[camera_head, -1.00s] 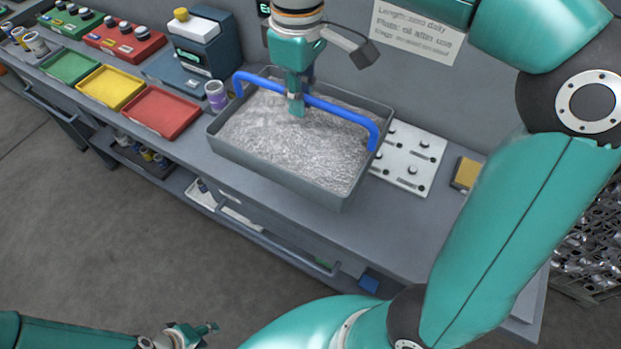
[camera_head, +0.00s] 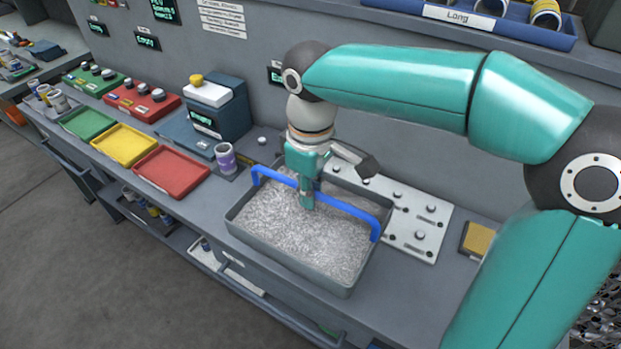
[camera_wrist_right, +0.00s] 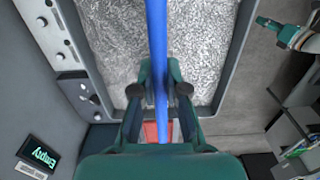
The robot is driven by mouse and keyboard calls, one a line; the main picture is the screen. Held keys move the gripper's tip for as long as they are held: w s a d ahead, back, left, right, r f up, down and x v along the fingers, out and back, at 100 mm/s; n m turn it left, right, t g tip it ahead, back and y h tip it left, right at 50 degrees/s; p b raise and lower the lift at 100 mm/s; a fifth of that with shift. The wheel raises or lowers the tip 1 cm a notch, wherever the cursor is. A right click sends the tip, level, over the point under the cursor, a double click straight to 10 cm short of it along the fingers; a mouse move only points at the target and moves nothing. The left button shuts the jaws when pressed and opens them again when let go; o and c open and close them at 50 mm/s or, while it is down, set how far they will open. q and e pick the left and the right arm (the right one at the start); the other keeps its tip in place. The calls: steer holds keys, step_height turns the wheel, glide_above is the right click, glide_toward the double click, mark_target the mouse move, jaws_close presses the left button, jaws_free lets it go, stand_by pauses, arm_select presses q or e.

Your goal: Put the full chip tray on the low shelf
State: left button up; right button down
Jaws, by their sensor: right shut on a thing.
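The full chip tray (camera_head: 290,264) is a grey, open tray filled with silvery metal chips. Its blue handle (camera_head: 345,207) spans the top. My right gripper (camera_head: 307,200) points down and is shut on the handle near its middle. The right wrist view shows the handle (camera_wrist_right: 157,50) between its fingers (camera_wrist_right: 160,92). The tray is over the bench near the front edge; I cannot tell whether its base touches the bench. A low shelf (camera_head: 185,240) shows partly below the bench. My left gripper (camera_wrist_right: 285,32) shows small in the right wrist view, its jaws unclear.
A white plate with knobs (camera_head: 425,215) lies behind right. A dark blue device (camera_head: 220,115) stands at the back wall.

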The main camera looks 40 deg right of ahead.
mark_target(310, 235)
step_height(310, 235, down, 13)
steer(key=shift+f, duration=0.1)
stand_by(0.5)
steer(key=c, duration=1.2)
jaws_free()
steer(key=shift+f, duration=0.1)
